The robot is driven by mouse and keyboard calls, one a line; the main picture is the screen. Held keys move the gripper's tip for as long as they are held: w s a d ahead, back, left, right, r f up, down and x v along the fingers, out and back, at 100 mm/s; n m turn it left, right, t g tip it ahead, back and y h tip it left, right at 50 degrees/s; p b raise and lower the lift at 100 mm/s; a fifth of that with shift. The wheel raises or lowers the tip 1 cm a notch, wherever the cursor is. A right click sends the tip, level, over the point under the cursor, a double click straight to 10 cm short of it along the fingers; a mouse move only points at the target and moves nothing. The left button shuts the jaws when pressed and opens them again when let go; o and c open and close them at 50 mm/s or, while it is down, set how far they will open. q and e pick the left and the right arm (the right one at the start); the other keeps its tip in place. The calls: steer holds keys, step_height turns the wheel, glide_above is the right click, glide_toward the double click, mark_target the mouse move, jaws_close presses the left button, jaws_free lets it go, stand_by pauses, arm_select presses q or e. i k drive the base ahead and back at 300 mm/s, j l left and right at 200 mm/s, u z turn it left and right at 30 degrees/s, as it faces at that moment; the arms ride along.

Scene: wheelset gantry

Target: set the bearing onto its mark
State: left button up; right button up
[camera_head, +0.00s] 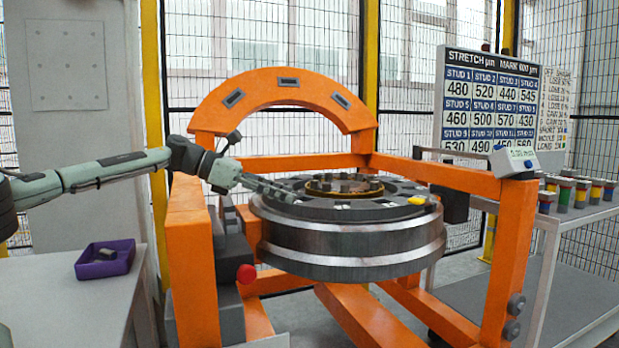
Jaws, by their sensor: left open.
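A large grey steel wheel assembly (345,243) lies flat inside the orange gantry, with a dark round bearing (345,184) at its top centre. A ring of dark studs and pale patches surrounds the centre. A small yellow piece (417,200) sits on the right rim. I cannot make out which patch is the mark. My left gripper (288,194) reaches in from the left, low over the left part of the ring. It is open, and I see nothing held in it. Whether its fingertips touch the ring is too small to tell. My right gripper is out of view.
The orange gantry frame (519,235) surrounds the wheel, with an arch (285,88) behind. A purple tray (105,260) holding a grey part stands on the left table (60,305). A red button (246,273), a stud board (492,105) and a shelf with coloured pieces (583,193) are nearby.

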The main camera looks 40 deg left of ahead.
mark_target(342, 188)
steer(key=i+j, duration=0.65)
steer(key=j, duration=0.25)
steer(key=i+l, duration=0.15)
steer(key=l, duration=0.1)
